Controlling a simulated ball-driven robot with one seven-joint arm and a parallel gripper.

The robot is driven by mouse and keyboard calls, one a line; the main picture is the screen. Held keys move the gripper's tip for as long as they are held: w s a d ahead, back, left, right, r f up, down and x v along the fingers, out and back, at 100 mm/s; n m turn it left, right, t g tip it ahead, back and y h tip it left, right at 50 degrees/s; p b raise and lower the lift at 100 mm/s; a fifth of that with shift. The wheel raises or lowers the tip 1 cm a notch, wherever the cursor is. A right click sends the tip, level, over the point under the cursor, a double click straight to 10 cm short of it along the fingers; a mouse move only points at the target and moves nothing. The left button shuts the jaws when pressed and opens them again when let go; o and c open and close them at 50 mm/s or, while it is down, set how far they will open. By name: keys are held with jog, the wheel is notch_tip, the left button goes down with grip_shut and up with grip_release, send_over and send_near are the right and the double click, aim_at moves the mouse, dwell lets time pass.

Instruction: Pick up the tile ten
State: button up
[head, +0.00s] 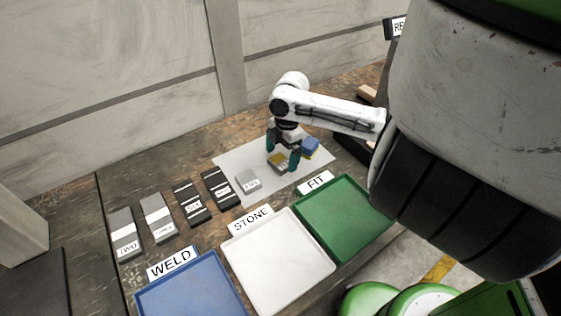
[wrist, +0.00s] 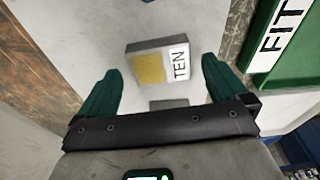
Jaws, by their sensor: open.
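The tile ten (wrist: 152,66) is a grey block with a yellow patch and a white label reading TEN. It lies on the light grey mat (wrist: 75,42). In the head view the tile (head: 277,160) shows below my gripper (head: 283,163), partly covered by it. In the wrist view my gripper (wrist: 158,85) has its two green fingers spread apart. The tile lies just beyond the fingertips, roughly centred between them. Nothing is held. I cannot tell the exact height of the fingers above the mat.
A blue block (head: 310,147) stands right of my gripper. A grey tile (head: 248,181) lies left on the mat. Several labelled tiles (head: 192,205) line the table's left. Blue (head: 190,295), white (head: 277,262) and green (head: 345,222) trays stand in front, labelled WELD, STONE and FIT.

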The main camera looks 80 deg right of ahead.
jog(key=shift+w+f, duration=0.1)
jog(key=shift+f, duration=0.75)
jog(key=shift+c, duration=0.2)
jog(key=shift+r, duration=0.1)
jog(key=c, duration=1.5)
